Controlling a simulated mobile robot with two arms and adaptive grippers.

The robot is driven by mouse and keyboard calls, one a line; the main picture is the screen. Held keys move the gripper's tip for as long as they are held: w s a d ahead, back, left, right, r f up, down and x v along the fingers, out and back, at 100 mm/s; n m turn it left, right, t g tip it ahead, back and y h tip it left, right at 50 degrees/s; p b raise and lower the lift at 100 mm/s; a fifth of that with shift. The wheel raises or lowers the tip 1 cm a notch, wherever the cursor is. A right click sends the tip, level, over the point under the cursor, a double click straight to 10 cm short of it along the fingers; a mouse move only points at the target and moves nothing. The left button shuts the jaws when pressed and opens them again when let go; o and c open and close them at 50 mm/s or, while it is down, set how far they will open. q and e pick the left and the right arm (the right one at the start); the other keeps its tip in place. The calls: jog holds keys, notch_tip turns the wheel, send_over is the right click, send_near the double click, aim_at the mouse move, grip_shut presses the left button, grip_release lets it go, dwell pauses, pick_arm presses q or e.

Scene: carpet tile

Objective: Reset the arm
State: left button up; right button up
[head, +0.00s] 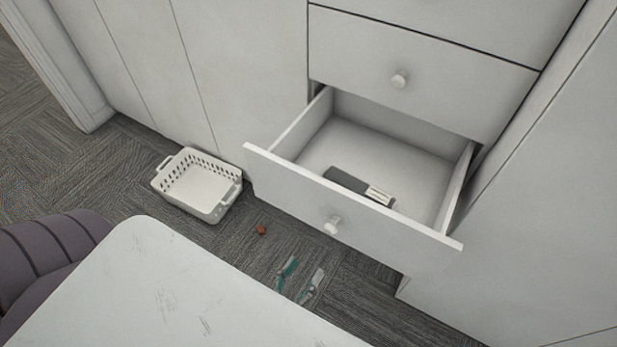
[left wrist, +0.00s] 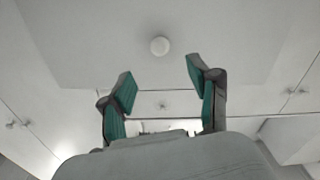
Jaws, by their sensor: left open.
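My left gripper (head: 302,271) shows low in the head view, above the dark carpet and in front of the open drawer (head: 345,207). Its green-padded fingers are apart with nothing between them. In the left wrist view the same two fingers (left wrist: 160,82) stand open and empty, with a pale surface and a round white spot beyond. Most of the left arm is hidden in the head view. My right gripper is in neither view.
A dark object with a pale end (head: 357,186) lies in the drawer. A white basket (head: 226,205) and a small reddish-brown thing (head: 261,229) are on the carpet. A white tabletop (head: 165,295) and purple seat (head: 45,250) fill the lower left.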

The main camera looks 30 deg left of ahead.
pick_arm(q)
jog(key=s+f+m+g+h, duration=0.1)
jog(key=s+f+m+g, duration=0.2)
jog(key=f, duration=0.9)
jog(key=s+f+m+g+h, duration=0.1)
jog(key=s+f+g, duration=0.3)
jog(key=f, duration=0.8)
jog(key=s+a+f+g+y, duration=0.1)
jog(key=s+a+f+g, duration=0.3)
jog(key=s+f+g, duration=0.1)
jog(key=s+a+f+m+g+y, duration=0.1)
jog(key=s+a+f+g, duration=0.3)
jog(key=s+f, duration=0.4)
jog(key=shift+s+f+g+y, duration=0.3)
jog(key=shift+s+g, duration=0.2)
jog(key=shift+s, duration=0.55)
